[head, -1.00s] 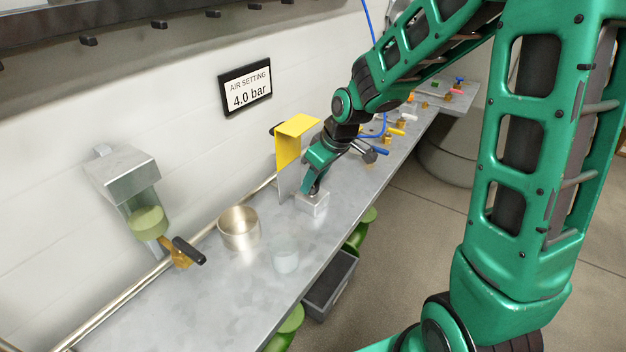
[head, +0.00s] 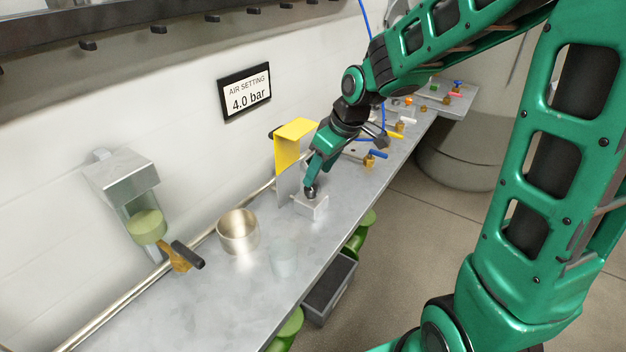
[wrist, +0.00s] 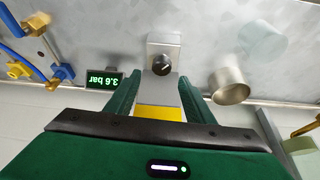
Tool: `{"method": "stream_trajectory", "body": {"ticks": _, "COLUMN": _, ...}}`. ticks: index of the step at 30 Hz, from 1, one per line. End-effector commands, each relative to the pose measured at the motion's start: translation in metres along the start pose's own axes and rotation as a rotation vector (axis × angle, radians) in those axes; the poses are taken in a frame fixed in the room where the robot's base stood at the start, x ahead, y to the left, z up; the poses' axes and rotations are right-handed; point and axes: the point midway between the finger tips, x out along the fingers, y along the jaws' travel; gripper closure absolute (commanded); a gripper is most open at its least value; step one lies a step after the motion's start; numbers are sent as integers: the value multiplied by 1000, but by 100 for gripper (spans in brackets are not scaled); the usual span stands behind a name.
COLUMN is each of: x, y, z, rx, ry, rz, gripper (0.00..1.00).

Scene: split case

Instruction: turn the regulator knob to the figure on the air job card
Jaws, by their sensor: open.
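The air job card (head: 246,91) on the wall in the head view reads "AIR SETTING 4.0 bar". The regulator is a pale metal block (head: 315,209) on the bench with a dark round knob (wrist: 162,66) on top, bearing a light pointer mark. The display (wrist: 103,80) beside it shows upside down in the wrist view and reads 3.6 bar in green. My gripper (wrist: 160,84) is open and empty, its two green fingers apart with the knob showing between and beyond their tips. In the head view my gripper (head: 312,183) is just above the block.
A yellow-topped guard (head: 296,131) stands close behind the block. A brass cup (head: 238,232) and a clear glass (head: 283,257) stand to the left. Valves with coloured handles (head: 376,154) line the bench to the right. A filter unit (head: 125,180) hangs on the wall.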

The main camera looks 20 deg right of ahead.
Motion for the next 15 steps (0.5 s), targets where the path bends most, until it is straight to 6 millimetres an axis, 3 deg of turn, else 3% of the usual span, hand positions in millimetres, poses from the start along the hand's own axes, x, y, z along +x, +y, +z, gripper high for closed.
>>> {"method": "stream_trajectory", "body": {"ticks": 6, "x": -35, "y": 1, "z": -2, "rx": 0, "ry": 3, "rz": 2, "gripper": 52}}
{"method": "stream_trajectory", "body": {"ticks": 15, "x": -50, "y": 1, "z": -1, "rx": 2, "ry": 0, "rz": 1, "gripper": 52}}
